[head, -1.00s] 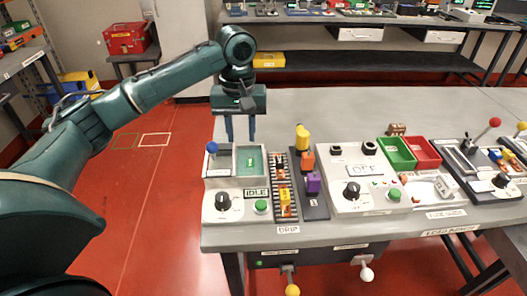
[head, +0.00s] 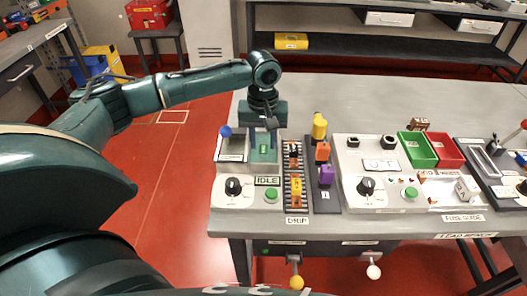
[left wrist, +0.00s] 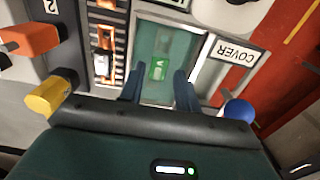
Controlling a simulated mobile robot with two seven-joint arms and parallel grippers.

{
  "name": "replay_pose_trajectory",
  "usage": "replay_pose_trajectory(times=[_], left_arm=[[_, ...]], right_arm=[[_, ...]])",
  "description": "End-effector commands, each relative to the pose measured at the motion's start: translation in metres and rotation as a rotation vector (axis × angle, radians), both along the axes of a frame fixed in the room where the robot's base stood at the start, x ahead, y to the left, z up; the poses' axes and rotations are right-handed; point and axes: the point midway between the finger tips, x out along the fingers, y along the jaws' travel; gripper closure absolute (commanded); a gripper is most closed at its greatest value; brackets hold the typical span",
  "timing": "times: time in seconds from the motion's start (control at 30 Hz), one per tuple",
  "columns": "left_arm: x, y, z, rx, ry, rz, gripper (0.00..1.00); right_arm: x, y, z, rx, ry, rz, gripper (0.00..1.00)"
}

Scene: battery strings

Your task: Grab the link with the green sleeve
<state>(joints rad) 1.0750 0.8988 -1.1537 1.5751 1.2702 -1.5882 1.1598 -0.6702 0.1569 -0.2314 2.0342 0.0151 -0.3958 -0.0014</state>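The link with the green sleeve (head: 264,149) lies in a teal compartment of the grey-white station at the left of the bench. In the left wrist view the small green link (left wrist: 157,69) shows between my fingers, farther off. My left gripper (head: 262,133) points down over that compartment. In the left wrist view its two blue fingers (left wrist: 158,88) are apart with nothing held. I cannot tell how far the tips are above the link. My right gripper is not in view.
A blue ball knob (head: 225,131) stands just left of the compartment, by a COVER label (left wrist: 237,50). The bench behind is clear.

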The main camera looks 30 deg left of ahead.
Motion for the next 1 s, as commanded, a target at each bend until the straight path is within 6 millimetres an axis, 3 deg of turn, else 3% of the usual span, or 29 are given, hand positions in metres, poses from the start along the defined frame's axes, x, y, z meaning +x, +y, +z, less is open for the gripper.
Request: replay_pose_trajectory(times=[0.2, 0.47, 0.87, 1.0], left_arm=[[-0.001, -0.001, -0.027, 0.001, 0.002, 0.0, 0.67], [-0.001, -0.001, -0.03, 0.001, -0.001, -0.001, 0.67], [-0.001, -0.002, -0.03, 0.0, 0.0, -0.001, 0.99], [-0.001, -0.002, -0.029, 0.001, -0.001, -0.001, 1.0]], right_arm=[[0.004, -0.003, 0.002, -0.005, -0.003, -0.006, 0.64], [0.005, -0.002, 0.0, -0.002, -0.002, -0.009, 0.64], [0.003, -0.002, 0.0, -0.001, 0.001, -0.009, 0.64], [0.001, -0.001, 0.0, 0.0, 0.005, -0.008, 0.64]])
